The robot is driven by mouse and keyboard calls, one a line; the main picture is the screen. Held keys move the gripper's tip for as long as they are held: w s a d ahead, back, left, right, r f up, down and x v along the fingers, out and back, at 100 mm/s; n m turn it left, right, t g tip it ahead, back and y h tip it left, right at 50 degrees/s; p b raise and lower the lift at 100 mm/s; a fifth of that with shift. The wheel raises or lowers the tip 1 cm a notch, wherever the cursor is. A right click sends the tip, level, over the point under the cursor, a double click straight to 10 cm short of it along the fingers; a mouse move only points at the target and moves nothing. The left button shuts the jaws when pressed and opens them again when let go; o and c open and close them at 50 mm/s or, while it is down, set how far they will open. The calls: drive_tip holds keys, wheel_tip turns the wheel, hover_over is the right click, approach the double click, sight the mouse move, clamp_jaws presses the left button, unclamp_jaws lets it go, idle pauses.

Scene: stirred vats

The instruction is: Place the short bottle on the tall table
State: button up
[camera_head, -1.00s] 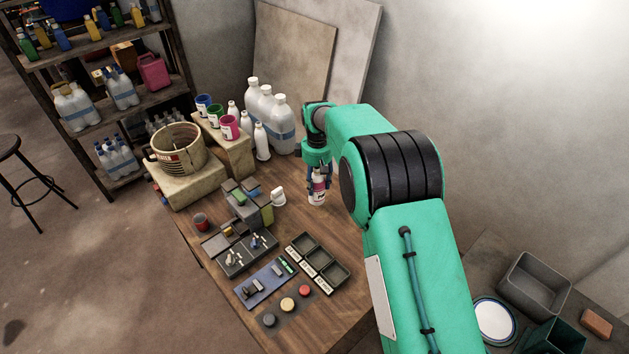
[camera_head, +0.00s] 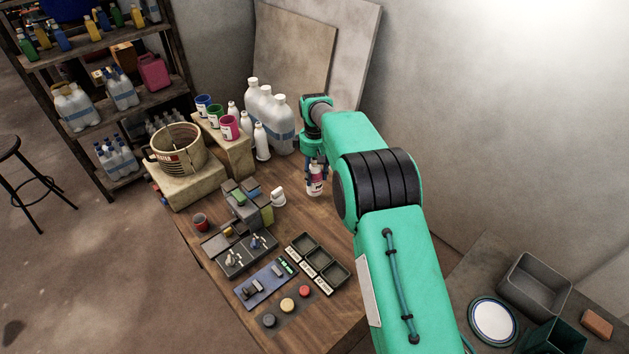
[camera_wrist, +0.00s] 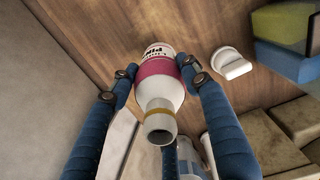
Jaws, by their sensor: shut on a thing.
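The short bottle (camera_head: 316,186) is white with a dark pink label. It is over the far right part of the wooden table (camera_head: 290,215). My gripper (camera_head: 316,174) is above the table with its fingers shut around the bottle. In the wrist view the blue fingers (camera_wrist: 157,80) press on both sides of the bottle (camera_wrist: 157,105), whose open neck points toward the camera. Whether the bottle's base touches the wood is hard to tell. A second, grey table (camera_head: 455,290) stands at the lower right. I cannot tell for sure which table is the tall one.
Large clear jugs (camera_head: 283,125) and small white bottles stand behind the gripper, to its left. A white-capped item (camera_head: 278,197), a grey machine and dark trays (camera_head: 318,262) are on the wood. The grey table holds a plate (camera_head: 493,321) and a grey bin (camera_head: 533,285).

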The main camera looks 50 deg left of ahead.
sight(315, 180)
drive_tip(key=shift+f, duration=1.7)
drive_tip(key=shift+f, duration=0.1)
drive_tip(key=o, duration=1.5)
drive_tip(key=shift+f, duration=0.1)
wheel_tip(315, 180, up, 12)
drive_tip(key=shift+r+p, duration=0.15)
drive_tip(key=shift+p, duration=0.25)
